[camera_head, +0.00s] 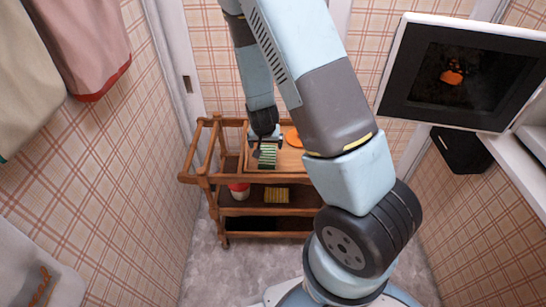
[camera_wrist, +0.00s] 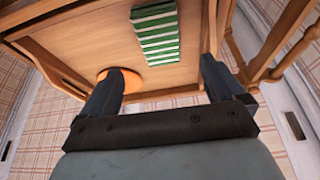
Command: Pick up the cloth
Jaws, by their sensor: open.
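A folded green-and-white striped cloth (camera_head: 267,158) lies on the top shelf of a wooden cart (camera_head: 232,162). In the wrist view the cloth (camera_wrist: 157,32) lies on the bare wood, ahead of the fingers and in line with the gap between them. My gripper (camera_head: 263,143) is over the top shelf, close to the far end of the cloth. In the wrist view my gripper (camera_wrist: 168,72) is open, with nothing between its fingers. The fingers look apart from the cloth.
A flat orange round thing (camera_head: 293,138) lies beside the cloth, partly behind one finger in the wrist view. The lower shelf holds a red-and-white container (camera_head: 239,191) and a yellowish striped item (camera_head: 276,195). Cart rails and plaid walls stand close by.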

